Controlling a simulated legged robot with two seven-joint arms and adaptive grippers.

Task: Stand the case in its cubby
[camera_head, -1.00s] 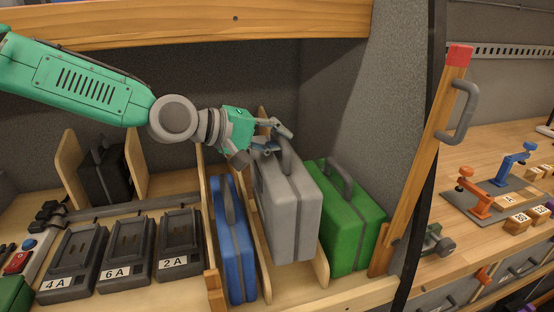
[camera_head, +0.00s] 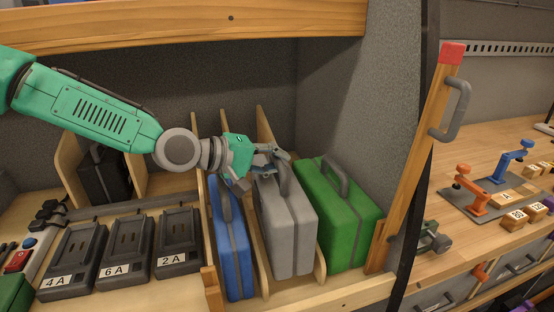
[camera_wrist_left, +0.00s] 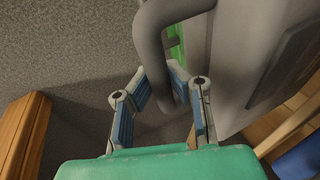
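The grey case (camera_head: 288,230) stands roughly upright between two wooden dividers, in the cubby between the blue case and the green case. Its base is close to the shelf floor; I cannot tell if it touches. My left gripper (camera_head: 282,153) is at the top of this case. In the left wrist view its two blue-padded fingers (camera_wrist_left: 160,78) are close around the grey handle (camera_wrist_left: 152,40). The blue case (camera_head: 232,245) stands in the bay to the left. The green case (camera_head: 338,215) stands to the right of the right divider (camera_head: 320,262). My right gripper is out of view.
A black case (camera_head: 103,175) stands between dividers at the back left. Several labelled chargers (camera_head: 125,245) sit at the front left. A wooden post (camera_head: 418,155) with a grey handle bounds the right. A thick wooden beam (camera_head: 180,22) runs above my arm.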

